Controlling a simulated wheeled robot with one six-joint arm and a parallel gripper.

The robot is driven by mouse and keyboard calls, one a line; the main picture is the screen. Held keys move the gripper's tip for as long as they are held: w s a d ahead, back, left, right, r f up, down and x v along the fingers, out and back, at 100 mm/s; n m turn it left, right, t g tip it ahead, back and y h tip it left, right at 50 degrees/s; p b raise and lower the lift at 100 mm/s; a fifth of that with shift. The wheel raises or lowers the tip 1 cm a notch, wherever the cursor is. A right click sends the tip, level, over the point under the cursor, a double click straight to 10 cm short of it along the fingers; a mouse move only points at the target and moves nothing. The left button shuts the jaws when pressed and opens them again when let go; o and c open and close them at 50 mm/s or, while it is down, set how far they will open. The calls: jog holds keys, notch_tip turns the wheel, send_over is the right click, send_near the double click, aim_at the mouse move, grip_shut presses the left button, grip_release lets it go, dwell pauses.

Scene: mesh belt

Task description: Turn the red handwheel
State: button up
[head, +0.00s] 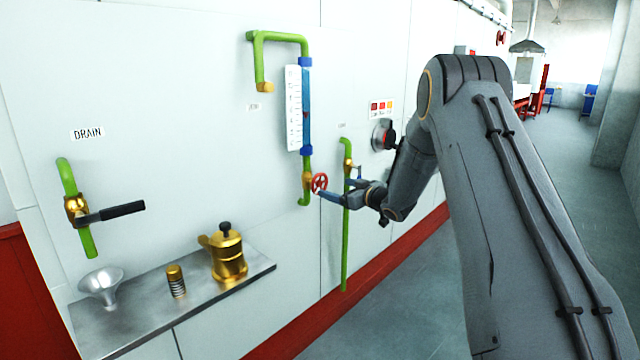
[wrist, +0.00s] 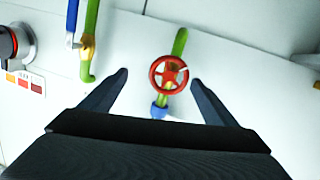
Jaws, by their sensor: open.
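The red handwheel (head: 319,183) is a small spoked wheel on a brass valve at the lower end of the blue and green gauge pipe on the white wall. In the wrist view the handwheel (wrist: 169,73) lies ahead of my gripper (wrist: 160,82), between the lines of its two spread fingers and a little right of centre. The fingers are open and empty. A gap shows between each finger and the wheel's rim. In the head view my gripper (head: 335,190) is close to the wheel on its right side; whether it touches there I cannot tell.
A green pipe with a brass valve (head: 348,166) runs down beside my gripper. A steel shelf (head: 135,318) holds a funnel, a brass pot and a small spring-like part. A black-handled drain valve (head: 75,208) is at left.

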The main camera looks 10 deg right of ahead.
aim_at(321, 184)
jog(key=w+a+y, duration=0.1)
jog(key=w, duration=0.1)
jog(key=w+a+n+y+p, duration=0.1)
jog(key=w+a, duration=0.1)
jog(key=w+a+n+y, duration=0.1)
jog(key=w+a+y, duration=0.1)
jog(key=shift+w+a+f, duration=0.15)
jog(key=shift+w+a, duration=0.05)
jog(key=shift+w, duration=0.15)
jog(key=shift+c, duration=0.3)
jog(key=shift+n, duration=0.3)
jog(key=c, duration=1)
